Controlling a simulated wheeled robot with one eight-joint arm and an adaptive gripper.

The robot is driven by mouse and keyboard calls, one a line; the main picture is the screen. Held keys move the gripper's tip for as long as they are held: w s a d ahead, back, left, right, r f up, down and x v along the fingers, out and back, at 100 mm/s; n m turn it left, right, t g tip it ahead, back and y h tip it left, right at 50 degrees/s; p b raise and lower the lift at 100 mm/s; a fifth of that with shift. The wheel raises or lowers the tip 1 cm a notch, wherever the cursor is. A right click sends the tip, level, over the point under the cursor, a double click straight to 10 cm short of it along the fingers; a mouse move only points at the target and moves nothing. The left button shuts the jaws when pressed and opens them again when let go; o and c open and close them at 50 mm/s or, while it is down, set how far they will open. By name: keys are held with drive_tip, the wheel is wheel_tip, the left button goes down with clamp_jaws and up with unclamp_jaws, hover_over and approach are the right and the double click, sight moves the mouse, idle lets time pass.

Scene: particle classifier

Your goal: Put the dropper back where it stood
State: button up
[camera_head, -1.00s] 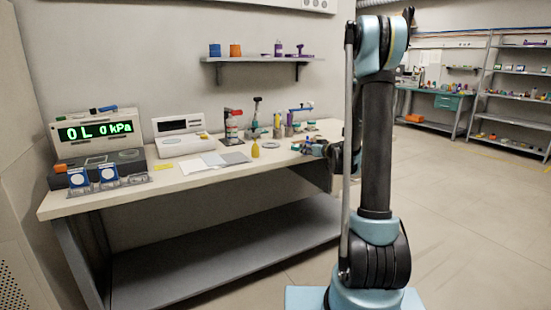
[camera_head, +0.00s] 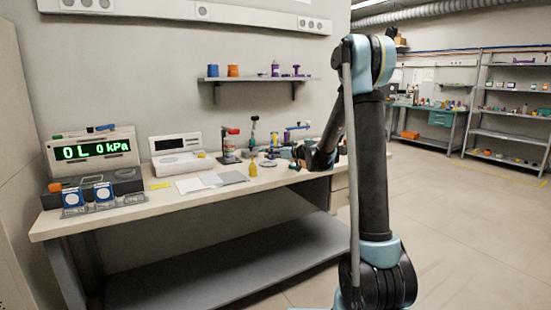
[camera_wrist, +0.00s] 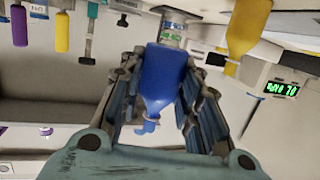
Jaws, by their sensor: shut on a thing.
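The dropper appears to be a blue bottle-shaped thing (camera_wrist: 166,78) in the wrist view, with a narrow blue tip at its lower end. My gripper (camera_wrist: 158,112) has its two fingers on either side of the blue body and is shut on it. The wrist picture looks upside down, with the bench along its top edge. In the head view, my gripper (camera_head: 296,156) is over the right part of the bench, among small items. The dropper cannot be made out clearly there.
A yellow bottle (camera_head: 253,169) stands on the bench; it also shows in the wrist view (camera_wrist: 246,28). A red-topped stand (camera_head: 230,146) is behind it. Papers (camera_head: 212,181), a white instrument (camera_head: 178,156) and a pressure display (camera_head: 95,152) are to the left. Several coloured items crowd near my gripper.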

sight(273, 174)
drive_tip(key=shift+f, duration=3.55)
drive_tip(key=shift+f, duration=0.1)
drive_tip(key=o, duration=1.1)
drive_tip(key=shift+c, duration=0.2)
drive_tip(key=v, duration=1.1)
drive_tip(key=s+d+r+m+g+h, duration=0.1)
drive_tip(key=s+d+g+h, duration=0.15)
drive_tip(key=s, duration=0.95)
drive_tip(key=s+d+f+m+g+h, duration=0.2)
drive_tip(key=s+d, duration=0.4)
drive_tip(key=s, duration=0.5)
drive_tip(key=s+d+f+m+g+h, duration=0.1)
drive_tip(key=s+d+f+m+h, duration=0.2)
drive_tip(key=s, duration=0.8)
drive_tip(key=s+d+f+m+g+h, duration=0.2)
drive_tip(key=s+d+f+m+h, duration=0.1)
drive_tip(key=s+d, duration=0.5)
drive_tip(key=s+f+h, duration=0.1)
drive_tip(key=s+f, duration=0.1)
drive_tip(key=s, duration=0.1)
drive_tip(key=shift+s+d+f+m+g, duration=0.15)
drive_tip(key=shift+s+d+m+g, duration=0.15)
drive_tip(key=shift+s+d+g, duration=0.1)
